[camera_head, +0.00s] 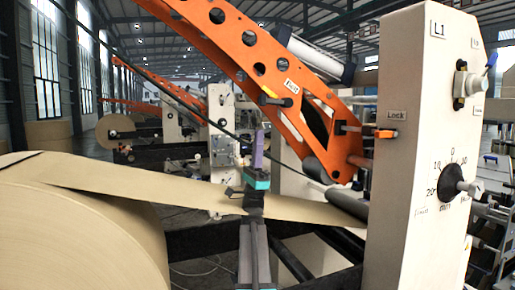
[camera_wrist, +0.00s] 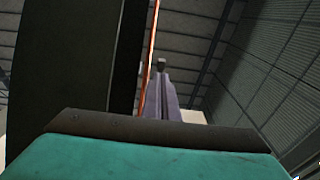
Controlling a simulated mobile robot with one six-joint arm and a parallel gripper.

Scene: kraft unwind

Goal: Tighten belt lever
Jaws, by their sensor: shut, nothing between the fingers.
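My gripper (camera_head: 260,133) has purple fingers and a teal body. It points up near the middle of the head view, with its fingers together and nothing seen between them. In the wrist view the purple fingers (camera_wrist: 162,68) also point up, away from any lever. A lever with a blue handle (camera_head: 491,60) sits on a black mount at the upper right of the cream machine panel (camera_head: 405,215). A short orange-handled lever (camera_head: 385,134) sticks out beside the "Lock" label. My gripper is well left of both levers and touches neither. I cannot tell which is the belt lever.
A large kraft paper roll (camera_head: 80,235) fills the lower left, and its web (camera_head: 190,188) runs right behind my arm. An orange perforated swing arm (camera_head: 240,60) slants down toward the panel. A black dial (camera_head: 452,183) with a scale sits low on the panel.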

